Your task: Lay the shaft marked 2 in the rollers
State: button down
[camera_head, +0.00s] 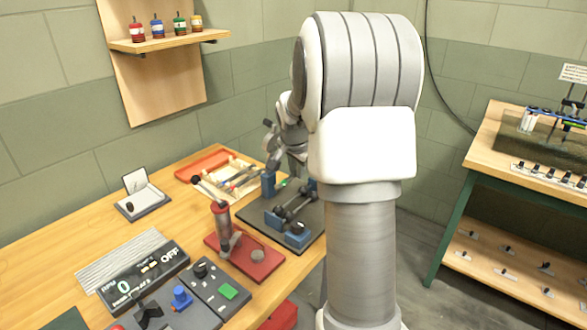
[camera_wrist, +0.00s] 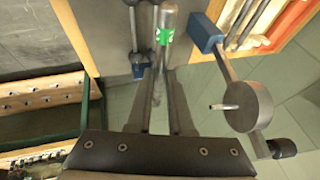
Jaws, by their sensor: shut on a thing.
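In the wrist view my gripper (camera_wrist: 162,72) is shut on a slim grey shaft (camera_wrist: 167,22) with a green label; I cannot read its number. The shaft points away between the two fingers. In the head view the roller stand has a dark base plate (camera_head: 258,222) with blue blocks (camera_head: 298,238) and dark rollers. My gripper is largely hidden by my own arm there, near the stand's far end. A green spot of the shaft (camera_head: 284,183) shows near the far blue block (camera_head: 268,184). I cannot tell whether the shaft touches the rollers.
A red-rimmed wooden tray (camera_head: 205,163) with rods lies behind the stand. A red-based press (camera_head: 245,262) stands in front, beside a control panel (camera_head: 208,284) and an RPM display (camera_head: 130,278). A round disc on a bar (camera_wrist: 247,105) is right of my gripper.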

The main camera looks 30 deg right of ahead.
jog(key=shift+f+b, duration=2.95)
jog(key=shift+f, duration=1.15)
jog(key=c, duration=0.7)
grip_release()
jog(key=shift+c, duration=0.2)
jog(key=shift+s, duration=0.1)
jog(key=p+v, duration=0.2)
jog(key=v, duration=1.5)
jog(key=shift+r+p, duration=0.2)
jog(key=shift+p, duration=0.15)
jog(key=shift+a, duration=0.15)
